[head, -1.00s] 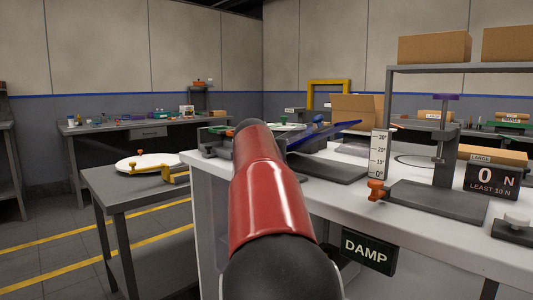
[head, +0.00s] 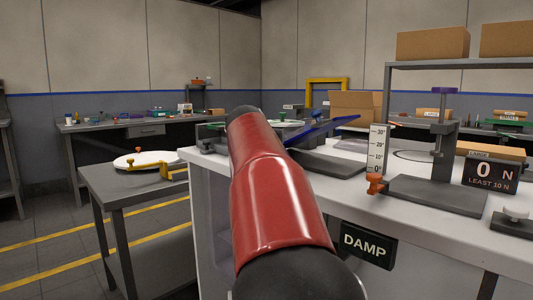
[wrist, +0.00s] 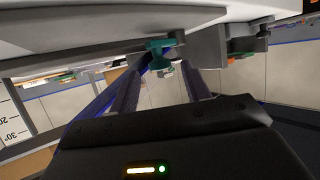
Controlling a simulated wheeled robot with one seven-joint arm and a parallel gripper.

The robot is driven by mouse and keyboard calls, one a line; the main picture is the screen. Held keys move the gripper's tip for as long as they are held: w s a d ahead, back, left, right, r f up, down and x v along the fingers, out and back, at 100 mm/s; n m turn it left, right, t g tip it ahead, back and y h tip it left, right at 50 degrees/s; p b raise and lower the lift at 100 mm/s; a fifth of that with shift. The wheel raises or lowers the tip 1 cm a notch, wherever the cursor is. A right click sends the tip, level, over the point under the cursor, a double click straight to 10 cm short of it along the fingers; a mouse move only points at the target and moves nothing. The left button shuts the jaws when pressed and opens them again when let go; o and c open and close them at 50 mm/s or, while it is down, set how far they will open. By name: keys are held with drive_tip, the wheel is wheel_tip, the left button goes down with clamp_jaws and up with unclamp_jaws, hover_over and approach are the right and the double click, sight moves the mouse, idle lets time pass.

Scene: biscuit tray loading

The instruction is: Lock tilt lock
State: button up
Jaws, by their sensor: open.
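A teal T-shaped knob (wrist: 159,46) shows at the top middle of the wrist view, on the underside of a pale surface because that view is upside down. My gripper (wrist: 161,70) is open, its two dark fingers pointing toward the knob, one on each side of its stem. I cannot tell whether they touch it. A blue tilted plate (head: 322,130) rises to the right above a dark base (head: 325,163) in the head view. It also runs beside the left finger in the wrist view (wrist: 97,106). My red arm hides the gripper in the head view.
A grey press stand (head: 437,195) and a display reading 0 N (head: 491,175) are further right. A DAMP sign (head: 367,245) hangs on the bench front.

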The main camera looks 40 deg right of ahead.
drive_tip(key=shift+b+v, duration=0.3)
drive_tip(key=shift+v, duration=1.7)
drive_tip(key=shift+f, duration=0.1)
